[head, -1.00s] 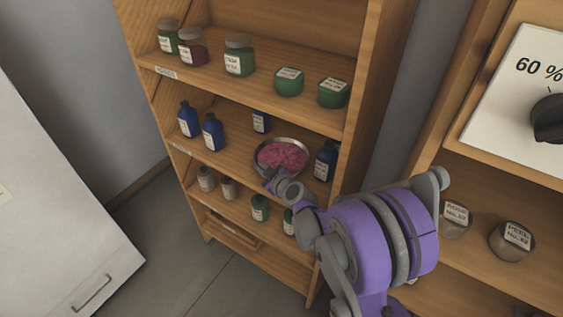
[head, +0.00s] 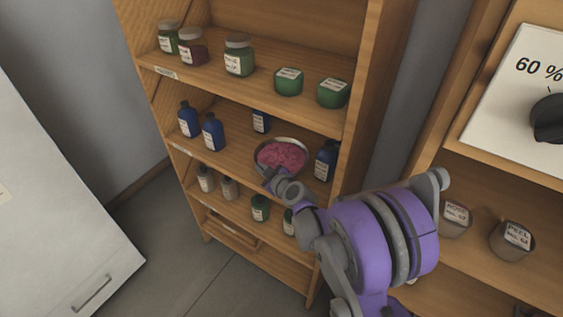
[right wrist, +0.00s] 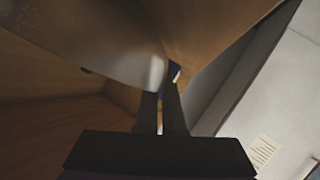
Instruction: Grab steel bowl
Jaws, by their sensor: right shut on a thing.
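The steel bowl (head: 304,147), a round metal bowl filled with pink-red petals or bits, is at the front of the middle shelf between blue bottles. My right gripper (head: 268,182) reaches its near rim from below right and is shut on it. In the right wrist view the bowl's blurred grey side (right wrist: 90,45) fills the upper left, and the two dark fingers (right wrist: 161,108) are close together at its edge. Whether the bowl rests on the shelf or is slightly raised I cannot tell. My left gripper is not in view.
A blue bottle (head: 326,160) stands close to the bowl's right, and another (head: 261,121) behind it. Two more blue bottles (head: 213,132) stand to the left. The shelf above (head: 210,78) holds green jars. A wooden upright (head: 365,110) is on the right.

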